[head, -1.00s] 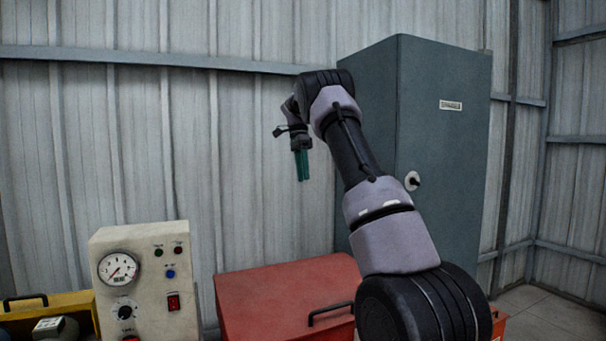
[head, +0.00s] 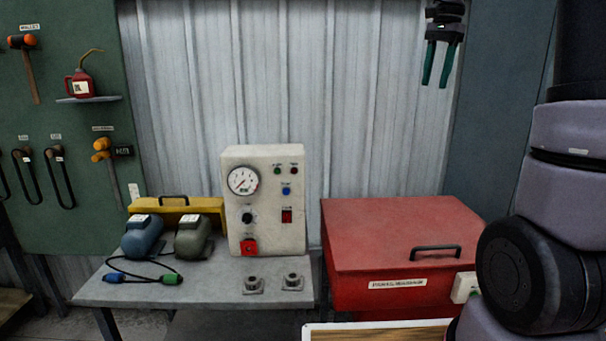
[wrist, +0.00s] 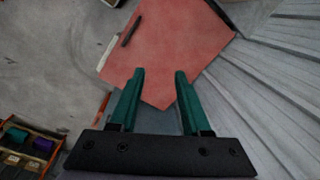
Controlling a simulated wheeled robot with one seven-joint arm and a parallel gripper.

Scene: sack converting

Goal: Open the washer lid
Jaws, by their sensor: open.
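The parts washer is a red box (head: 345,292) with a white label on its front, right of the bench in the head view. Its red lid (head: 395,228) is down, with a black bar handle (head: 436,253) near the front edge. My gripper (head: 436,84) is high above the back of the lid, open and empty, its green fingers pointing down. In the wrist view the lid (wrist: 175,40) lies below and beyond the fingers (wrist: 160,74). The handle (wrist: 131,30) shows there at the upper left, well apart from the fingers.
A grey bench (head: 215,282) left of the washer holds a cream gauge panel (head: 265,225), two motors, a yellow toolbox (head: 208,207) and small fittings. A tall blue-grey cabinet (head: 495,120) stands behind right. A wood-topped surface (head: 380,333) shows at the bottom edge.

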